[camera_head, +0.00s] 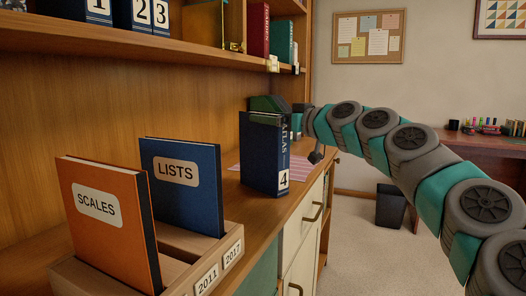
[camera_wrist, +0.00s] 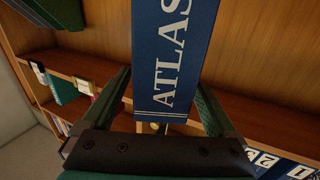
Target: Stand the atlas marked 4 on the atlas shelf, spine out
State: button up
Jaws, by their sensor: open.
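The atlas marked 4 (camera_head: 262,155) is dark blue and stands upright on the counter, its spine with ATLAS and the 4 label facing right. In the wrist view its spine (camera_wrist: 170,55) fills the space between the two fingers of my gripper (camera_wrist: 163,90). The fingers are open, one on each side, with a visible gap at the left. The atlases marked 1, 2 and 3 (camera_head: 140,14) stand on the upper shelf (camera_head: 150,45), labels out. Their labels also show in the wrist view (camera_wrist: 265,160).
In front on the counter, a wooden holder (camera_head: 190,240) bears the orange SCALES book (camera_head: 108,220) and blue LISTS book (camera_head: 180,190). A striped pink sheet (camera_head: 300,170) lies by the atlas. Red (camera_head: 258,30) and green (camera_head: 281,40) books stand farther along the shelf.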

jog(key=shift+x, duration=1.4)
jog(key=shift+r, duration=0.1)
jog(key=shift+c, duration=0.4)
grip_shut()
